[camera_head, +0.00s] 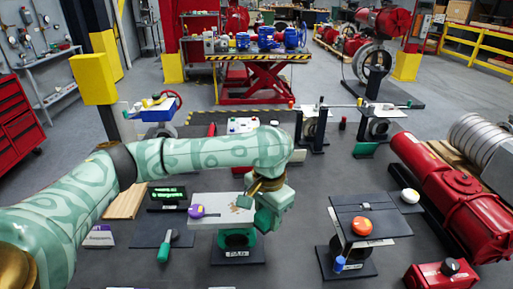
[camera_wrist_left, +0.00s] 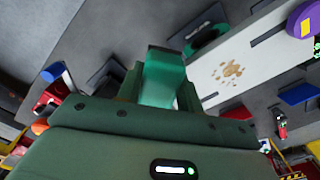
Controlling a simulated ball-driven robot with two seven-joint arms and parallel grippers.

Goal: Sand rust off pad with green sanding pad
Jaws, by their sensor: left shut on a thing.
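The white pad (camera_head: 215,214) lies on a stand in front of me, with brown rust spots on its right part. It also shows in the wrist view (camera_wrist_left: 265,62), where the rust (camera_wrist_left: 231,73) is a speckled patch. In the wrist view the green sanding pad (camera_wrist_left: 164,76) sits between the fingers, to the left of the rust. I cannot tell whether it touches the white pad. My right gripper is not in view.
A purple tool (camera_head: 199,211) lies on the left part of the white pad. A green-handled scraper (camera_head: 165,247) lies on a dark mat to the left. A dark stand with an orange knob (camera_head: 361,227) is to the right. Red machinery (camera_head: 450,190) fills the far right.

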